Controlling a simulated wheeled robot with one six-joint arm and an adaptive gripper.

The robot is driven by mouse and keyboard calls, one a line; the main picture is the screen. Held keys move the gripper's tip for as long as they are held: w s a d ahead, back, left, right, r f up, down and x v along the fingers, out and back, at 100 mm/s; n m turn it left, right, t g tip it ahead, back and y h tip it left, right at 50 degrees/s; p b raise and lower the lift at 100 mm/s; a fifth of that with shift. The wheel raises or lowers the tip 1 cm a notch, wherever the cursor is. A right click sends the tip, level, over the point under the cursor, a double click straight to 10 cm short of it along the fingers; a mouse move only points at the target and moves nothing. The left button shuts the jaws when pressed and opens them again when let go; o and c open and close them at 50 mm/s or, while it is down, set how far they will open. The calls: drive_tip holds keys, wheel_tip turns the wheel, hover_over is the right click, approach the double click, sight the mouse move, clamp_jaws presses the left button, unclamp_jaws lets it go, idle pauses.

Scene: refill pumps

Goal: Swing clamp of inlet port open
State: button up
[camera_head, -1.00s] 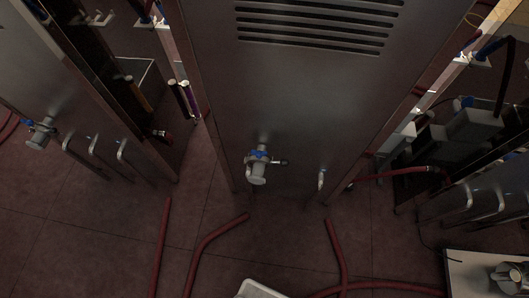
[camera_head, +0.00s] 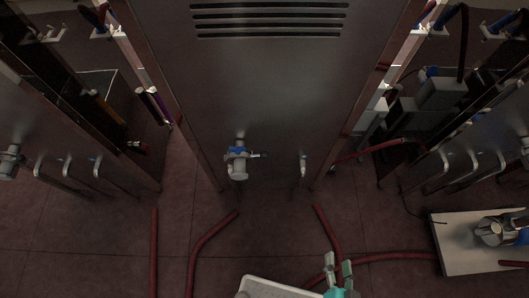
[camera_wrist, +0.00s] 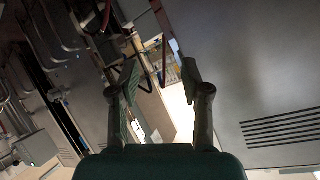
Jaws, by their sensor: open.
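The inlet port (camera_head: 237,167) is a silver metal fitting low on the front of the middle steel cabinet. A blue part (camera_head: 236,151), seemingly its clamp, sits around the top of the fitting, and a small handle sticks out to the right. I cannot tell at this size whether the clamp is closed. My gripper (camera_head: 338,268) shows at the bottom edge of the head view, well below and to the right of the port. In the wrist view my gripper (camera_wrist: 160,82) is open and empty, its fingers wide apart. The port is not recognisable there.
A bent pipe (camera_head: 303,169) stands right of the port on the same cabinet (camera_head: 265,95). Red hoses (camera_head: 205,240) lie on the floor below. A white tray (camera_head: 262,285) is left of my gripper, and a pale platform (camera_head: 450,255) with a metal device is at right.

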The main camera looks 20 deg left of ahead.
drive_tip(key=w+a+f+m+g+y, duration=0.2)
drive_tip(key=w+a+f+m+g, duration=0.15)
drive_tip(key=w+f, duration=0.45)
drive_tip(key=m+g+y, duration=0.2)
drive_tip(key=m+g, duration=0.4)
drive_tip(key=g, duration=0.2)
approach(266, 154)
drive_tip(key=x, duration=0.9)
drive_tip(key=shift+w+a+f, duration=0.1)
drive_tip(key=shift+a+f, duration=0.1)
drive_tip(key=shift+f, duration=0.15)
clamp_jaws()
